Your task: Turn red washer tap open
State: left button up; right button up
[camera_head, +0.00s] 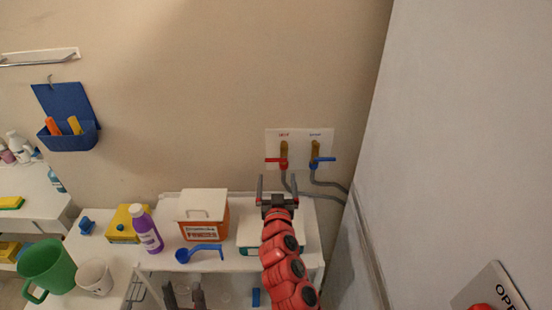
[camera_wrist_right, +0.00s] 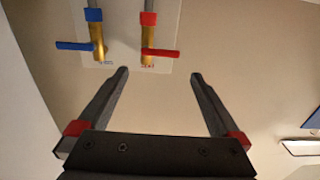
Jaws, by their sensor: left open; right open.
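The red tap (camera_head: 275,160) is on a white wall plate (camera_head: 299,134), with its handle lying sideways and pointing left below a brass valve body. In the right wrist view, which is turned over, the red tap (camera_wrist_right: 160,52) appears right of the blue one. My right gripper (camera_head: 277,186) is open and empty, just below the red tap and apart from it. In the wrist view its fingertips (camera_wrist_right: 158,73) spread to either side of the red handle. My left gripper (camera_head: 184,294) is open at the bottom edge of the head view, over the shelf front, partly cut off.
A blue tap (camera_head: 322,160) sits close right of the red one, with grey hoses (camera_head: 330,184) below. A large pale panel (camera_head: 460,140) stands at right.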

aim_at(276, 160)
jog(key=shift+w+p, duration=0.75)
jog(key=shift+w, duration=3.2)
jog(key=c, duration=1.1)
